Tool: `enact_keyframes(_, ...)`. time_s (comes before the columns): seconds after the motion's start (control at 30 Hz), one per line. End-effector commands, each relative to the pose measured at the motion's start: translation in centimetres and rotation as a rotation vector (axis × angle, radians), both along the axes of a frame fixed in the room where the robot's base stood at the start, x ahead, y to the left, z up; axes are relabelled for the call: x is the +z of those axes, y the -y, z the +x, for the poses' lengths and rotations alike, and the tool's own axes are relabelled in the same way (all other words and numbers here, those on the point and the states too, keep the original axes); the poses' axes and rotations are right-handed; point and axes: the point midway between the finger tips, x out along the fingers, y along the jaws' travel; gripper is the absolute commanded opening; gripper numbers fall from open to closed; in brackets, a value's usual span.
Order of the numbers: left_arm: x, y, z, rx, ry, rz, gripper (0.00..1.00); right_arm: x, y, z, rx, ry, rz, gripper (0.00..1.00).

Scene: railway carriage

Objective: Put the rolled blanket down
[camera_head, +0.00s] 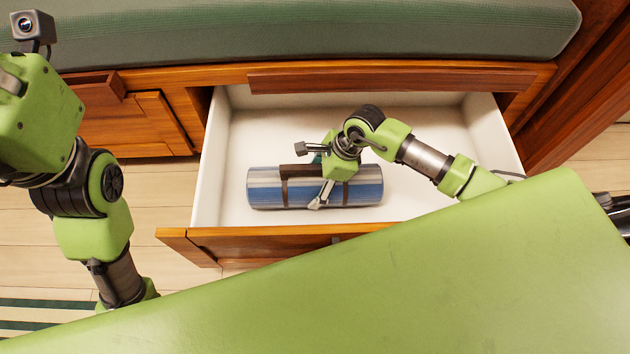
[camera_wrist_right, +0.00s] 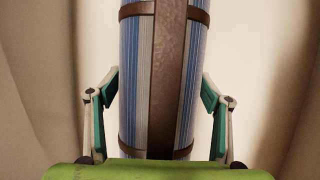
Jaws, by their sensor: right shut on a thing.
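The rolled blanket (camera_head: 364,192) is a blue and grey striped roll with brown straps and a handle strip. It lies lengthwise within the open white drawer (camera_head: 425,209), near the drawer's front wall. My right gripper (camera_head: 317,178) reaches down over the roll's middle and is shut on it, with a finger on each side. In the right wrist view the blanket (camera_wrist_right: 187,75) runs between the two fingers of my right gripper (camera_wrist_right: 160,103). I cannot tell whether the roll touches the drawer floor. My left arm shows at the left, but its gripper is out of view.
A green padded seat (camera_head: 310,35) is above the drawer. The drawer has a wooden front (camera_head: 270,238). A green surface (camera_head: 420,285) fills the lower right. The drawer floor to the left and behind the blanket is bare.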

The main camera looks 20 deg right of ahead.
Motion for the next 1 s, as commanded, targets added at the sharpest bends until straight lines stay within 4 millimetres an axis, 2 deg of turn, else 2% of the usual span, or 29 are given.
enact_keyframes(0.23,-0.1,0.1,0.0,0.0,0.0,0.002,0.27,-0.2,-0.1,0.1,0.0,0.003,0.002,0.28)
enact_keyframes(0.27,0.0,0.1,0.0,0.0,0.002,0.002,0.27,-0.2,-0.1,0.1,0.0,0.004,0.002,0.74)
enact_keyframes(0.33,0.2,0.1,-0.1,0.001,0.006,0.002,0.27,-0.2,-0.1,0.1,0.0,0.003,0.002,0.91)
enact_keyframes(0.73,0.2,-0.1,-0.2,0.002,0.01,-0.001,0.27,-0.2,0.2,-0.1,0.0,-0.001,-0.002,0.91)
enact_keyframes(0.87,0.2,0.0,-0.2,0.001,0.009,-0.001,0.27,1.3,0.8,-0.1,0.0,0.002,-0.003,0.91)
enact_keyframes(1.0,0.2,0.0,-0.2,0.001,0.01,0.0,0.27,4.0,1.9,-0.4,0.0,0.005,-0.003,0.91)
